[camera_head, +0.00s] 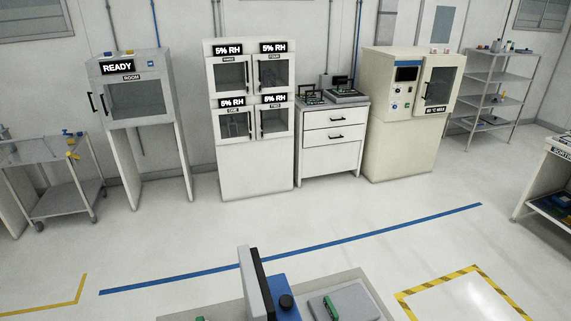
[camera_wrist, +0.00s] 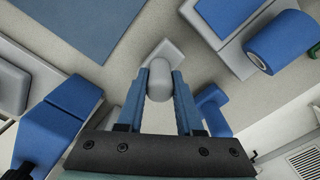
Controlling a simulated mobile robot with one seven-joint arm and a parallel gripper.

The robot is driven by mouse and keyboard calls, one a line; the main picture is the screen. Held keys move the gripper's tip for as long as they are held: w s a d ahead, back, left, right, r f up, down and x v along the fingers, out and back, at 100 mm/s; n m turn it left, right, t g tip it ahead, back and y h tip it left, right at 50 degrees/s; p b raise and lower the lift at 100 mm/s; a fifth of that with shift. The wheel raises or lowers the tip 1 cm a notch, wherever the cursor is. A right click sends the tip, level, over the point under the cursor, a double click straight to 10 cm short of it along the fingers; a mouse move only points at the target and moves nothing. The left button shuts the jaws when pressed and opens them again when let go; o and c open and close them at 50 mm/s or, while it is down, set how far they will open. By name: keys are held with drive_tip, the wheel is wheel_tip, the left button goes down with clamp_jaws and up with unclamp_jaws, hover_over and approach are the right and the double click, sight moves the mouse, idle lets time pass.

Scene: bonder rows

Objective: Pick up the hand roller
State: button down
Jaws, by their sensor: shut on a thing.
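In the wrist view my gripper (camera_wrist: 160,88) has its two blue fingers closed on a grey rounded piece (camera_wrist: 159,84), which I take to be the hand roller. A paler grey part continues from it beyond the fingertips. The fingers hide its sides, and I cannot tell whether it is clear of the grey surface below. I cannot make out the hand roller in the head view.
In the wrist view a blue roll (camera_wrist: 284,42) lies at upper right, a blue bent piece (camera_wrist: 212,106) is just right of the fingers, and a blue block (camera_wrist: 54,125) is at left. The head view shows cabinets (camera_head: 252,165) along the wall and open floor (camera_head: 230,222) before them.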

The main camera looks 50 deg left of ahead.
wheel_tip(320, 180, up, 10)
drive_tip(key=shift+f+b, duration=0.1)
drive_tip(key=shift+b, duration=0.5)
drive_tip(key=c, duration=1.1)
unclamp_jaws()
clamp_jaws()
